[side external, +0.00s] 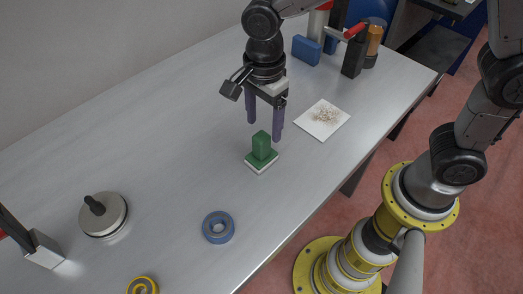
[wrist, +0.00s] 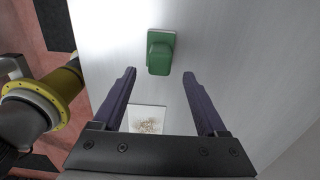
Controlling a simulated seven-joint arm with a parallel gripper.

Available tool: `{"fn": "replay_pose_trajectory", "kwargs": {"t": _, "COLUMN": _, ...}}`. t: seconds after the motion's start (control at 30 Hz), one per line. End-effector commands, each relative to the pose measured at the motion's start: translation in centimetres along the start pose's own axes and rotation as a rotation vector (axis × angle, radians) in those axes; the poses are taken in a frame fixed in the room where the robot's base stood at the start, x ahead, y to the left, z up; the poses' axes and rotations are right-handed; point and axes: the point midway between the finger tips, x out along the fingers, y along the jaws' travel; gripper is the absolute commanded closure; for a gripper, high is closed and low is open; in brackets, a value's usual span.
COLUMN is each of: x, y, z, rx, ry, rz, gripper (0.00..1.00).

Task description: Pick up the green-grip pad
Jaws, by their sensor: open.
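The green-grip pad (side external: 262,152) stands upright on the metal table, with a green block grip on a green base with a white underside. In the wrist view the green-grip pad (wrist: 160,52) lies beyond the fingertips, roughly centred between them. My gripper (side external: 263,130) is open and empty, with its two purple fingers pointing down just above and behind the pad. In the wrist view my gripper (wrist: 158,72) shows its fingers wide apart. I cannot tell whether a finger touches the pad.
A white sheet with brown crumbs (side external: 322,119) lies right of the pad. A blue ring (side external: 218,227), a yellow ring (side external: 142,286) and a round metal weight (side external: 103,214) are at the left. A blue block (side external: 306,50) and several bottles stand at the far end.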

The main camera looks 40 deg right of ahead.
Motion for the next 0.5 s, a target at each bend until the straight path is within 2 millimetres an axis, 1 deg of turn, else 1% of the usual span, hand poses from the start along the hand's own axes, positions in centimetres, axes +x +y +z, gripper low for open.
{"fn": "replay_pose_trajectory", "kwargs": {"t": 0.03, "x": 0.8, "y": 0.1, "z": 0.0, "rx": 0.000, "ry": 0.002, "rz": 0.004, "gripper": 0.25}}
{"fn": "replay_pose_trajectory", "kwargs": {"t": 0.1, "x": 1.6, "y": 0.1, "z": 0.0, "rx": 0.000, "ry": 0.002, "rz": 0.003, "gripper": 0.25}}
{"fn": "replay_pose_trajectory", "kwargs": {"t": 0.27, "x": 2.4, "y": 0.0, "z": 0.0, "rx": 0.000, "ry": 0.000, "rz": 0.001, "gripper": 0.25}}
{"fn": "replay_pose_trajectory", "kwargs": {"t": 0.33, "x": 3.0, "y": 0.1, "z": 0.2, "rx": 0.000, "ry": 0.001, "rz": 0.001, "gripper": 0.25}}
{"fn": "replay_pose_trajectory", "kwargs": {"t": 0.5, "x": 5.5, "y": 0.2, "z": 0.8, "rx": -0.001, "ry": 0.002, "rz": 0.004, "gripper": 0.25}}
